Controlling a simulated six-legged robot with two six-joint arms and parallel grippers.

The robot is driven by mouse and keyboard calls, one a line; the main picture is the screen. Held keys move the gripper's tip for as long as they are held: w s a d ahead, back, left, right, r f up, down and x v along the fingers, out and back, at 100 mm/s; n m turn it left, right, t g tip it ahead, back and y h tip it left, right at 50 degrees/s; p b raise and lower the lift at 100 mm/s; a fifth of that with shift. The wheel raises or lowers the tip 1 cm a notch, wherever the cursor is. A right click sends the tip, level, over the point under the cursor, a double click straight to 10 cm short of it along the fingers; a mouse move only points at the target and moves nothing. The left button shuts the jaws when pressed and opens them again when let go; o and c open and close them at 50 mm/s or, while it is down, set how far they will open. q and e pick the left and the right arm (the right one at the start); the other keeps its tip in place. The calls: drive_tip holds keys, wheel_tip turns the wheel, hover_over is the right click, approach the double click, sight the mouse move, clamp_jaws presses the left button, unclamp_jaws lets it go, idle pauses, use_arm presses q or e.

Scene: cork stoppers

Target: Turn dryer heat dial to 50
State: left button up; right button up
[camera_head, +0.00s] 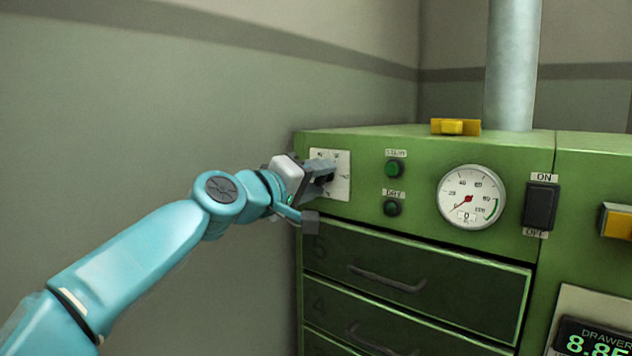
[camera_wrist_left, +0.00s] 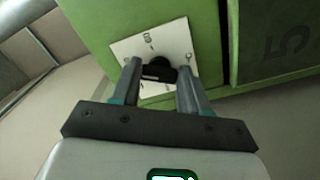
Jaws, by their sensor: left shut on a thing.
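The heat dial is a black knob (camera_wrist_left: 158,70) on a white scale plate (camera_head: 342,178) at the upper left of the green dryer's front (camera_head: 450,230). In the head view my left gripper (camera_head: 328,176) covers most of the knob. In the left wrist view my left gripper (camera_wrist_left: 157,80) has one finger on each side of the knob and is shut on it. The plate (camera_wrist_left: 150,45) shows a few marks around the knob, but the number the knob points to cannot be read. My right gripper is not in view.
Right of the dial are a green START button (camera_head: 394,169), a dark DRY button (camera_head: 392,208), a round gauge (camera_head: 471,197) with its needle low, and a black ON/OFF switch (camera_head: 540,207). Drawers (camera_head: 410,285) lie below. The wall is left of the dryer.

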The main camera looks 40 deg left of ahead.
use_arm(q)
drive_tip(key=shift+f, duration=0.1)
drive_tip(key=o, duration=1.1)
drive_tip(key=shift+c, duration=0.2)
drive_tip(key=s+a+b, duration=0.1)
drive_tip(key=s+b, duration=0.2)
drive_tip(key=s, duration=1.3)
drive_tip(key=shift+s, duration=0.15)
drive_tip(key=shift+a, duration=0.1)
